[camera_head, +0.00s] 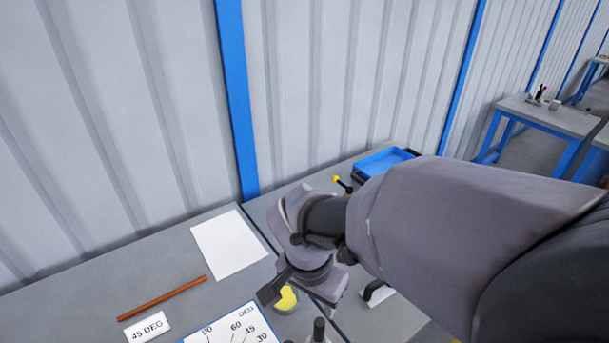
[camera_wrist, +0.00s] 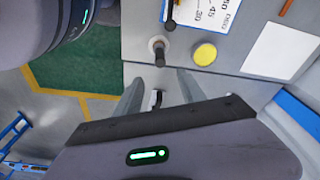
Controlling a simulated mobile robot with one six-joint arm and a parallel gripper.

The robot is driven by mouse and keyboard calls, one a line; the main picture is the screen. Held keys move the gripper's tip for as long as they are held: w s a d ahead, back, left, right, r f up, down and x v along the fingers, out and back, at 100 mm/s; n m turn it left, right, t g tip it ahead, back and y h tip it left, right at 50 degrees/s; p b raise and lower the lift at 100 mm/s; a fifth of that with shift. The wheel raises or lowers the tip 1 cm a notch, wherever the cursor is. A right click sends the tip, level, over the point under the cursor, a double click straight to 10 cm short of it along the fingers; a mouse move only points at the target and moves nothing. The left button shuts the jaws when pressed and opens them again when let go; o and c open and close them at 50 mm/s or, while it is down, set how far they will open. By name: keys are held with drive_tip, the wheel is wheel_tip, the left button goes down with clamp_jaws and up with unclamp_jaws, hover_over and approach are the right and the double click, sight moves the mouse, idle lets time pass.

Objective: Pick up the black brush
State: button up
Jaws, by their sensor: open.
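A small dark item with a white part, probably the black brush (camera_head: 377,292), lies on the bench to the right of my gripper in the head view. It also shows as a small black-and-white shape between the fingers in the wrist view (camera_wrist: 156,99). Its far end is hidden by my arm and gripper. My gripper (camera_wrist: 159,79) is open, with its two pale fingers apart on either side of that item. I cannot tell the height of the fingers above it, and no contact shows.
An angle chart (camera_head: 232,326), a white sheet (camera_head: 229,244), a brown rod (camera_head: 162,298) and a "45 DEG" label (camera_head: 147,327) lie left. A blue tray (camera_head: 384,162) sits near the wall.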

sight(321, 322)
drive_tip(key=f+b, duration=0.1)
drive_tip(key=f, duration=0.2)
drive_tip(key=w+d+f+b, duration=0.1)
drive_tip(key=f, duration=0.2)
drive_tip(key=f+b, duration=0.1)
drive_tip(key=f, duration=0.3)
drive_tip(key=shift+w+d, duration=0.25)
drive_tip(key=shift+w, duration=0.05)
drive_tip(key=f+b, duration=0.1)
drive_tip(key=f, duration=0.1)
drive_tip(key=f+b, duration=0.1)
drive_tip(key=f, duration=0.1)
drive_tip(key=f+b, duration=0.1)
drive_tip(key=f, duration=0.1)
drive_tip(key=shift+w+d, duration=0.1)
drive_tip(key=shift+w, duration=0.3)
clamp_jaws()
